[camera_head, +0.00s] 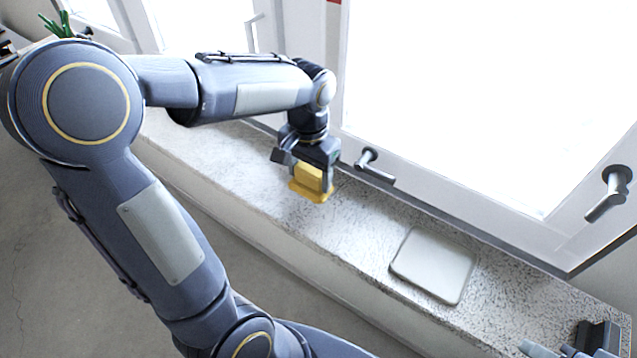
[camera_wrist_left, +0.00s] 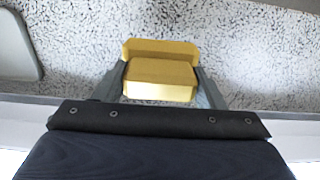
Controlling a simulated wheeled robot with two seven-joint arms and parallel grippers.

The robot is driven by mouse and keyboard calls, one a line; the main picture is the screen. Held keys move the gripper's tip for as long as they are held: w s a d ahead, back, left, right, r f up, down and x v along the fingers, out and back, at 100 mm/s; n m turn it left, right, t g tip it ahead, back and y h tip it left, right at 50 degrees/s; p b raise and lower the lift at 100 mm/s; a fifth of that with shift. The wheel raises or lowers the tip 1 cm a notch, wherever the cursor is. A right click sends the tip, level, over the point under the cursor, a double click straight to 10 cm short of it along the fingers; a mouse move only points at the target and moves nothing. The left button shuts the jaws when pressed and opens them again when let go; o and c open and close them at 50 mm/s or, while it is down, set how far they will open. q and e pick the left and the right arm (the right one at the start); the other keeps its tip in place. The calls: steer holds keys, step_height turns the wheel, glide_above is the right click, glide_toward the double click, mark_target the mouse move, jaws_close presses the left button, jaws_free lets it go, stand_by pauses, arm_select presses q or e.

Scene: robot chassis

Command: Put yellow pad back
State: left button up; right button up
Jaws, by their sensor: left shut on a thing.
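The yellow pad (camera_head: 310,182) is a small yellow block with a wider flange at one end. My left gripper (camera_head: 308,172) is shut on it over the speckled windowsill (camera_head: 362,213). In the left wrist view the yellow pad (camera_wrist_left: 160,72) sits between the two grey fingers of my left gripper (camera_wrist_left: 160,84), with its flange toward the sill. I cannot tell whether the pad touches the sill. My right gripper (camera_head: 592,345) shows only in part at the bottom right corner, and its jaw state is unclear.
A pale flat square plate (camera_head: 434,264) lies on the sill to the right of the pad. Window handles (camera_head: 372,167) stick out behind the sill. A green plant (camera_head: 57,24) is at the far left. The sill between pad and plate is clear.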

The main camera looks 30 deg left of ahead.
mark_target(318, 187)
arm_select(q)
steer(key=shift+w+d+f, duration=0.35)
steer(key=shift+w+f, duration=0.2)
steer(key=shift+f, duration=0.15)
steer(key=shift+w+d+f, duration=0.1)
steer(key=shift+f, duration=0.85)
steer(key=shift+w+d+f, duration=0.1)
steer(key=shift+f, duration=0.85)
steer(key=shift+f, duration=0.1)
steer(key=o, duration=1)
steer(key=shift+c, duration=0.2)
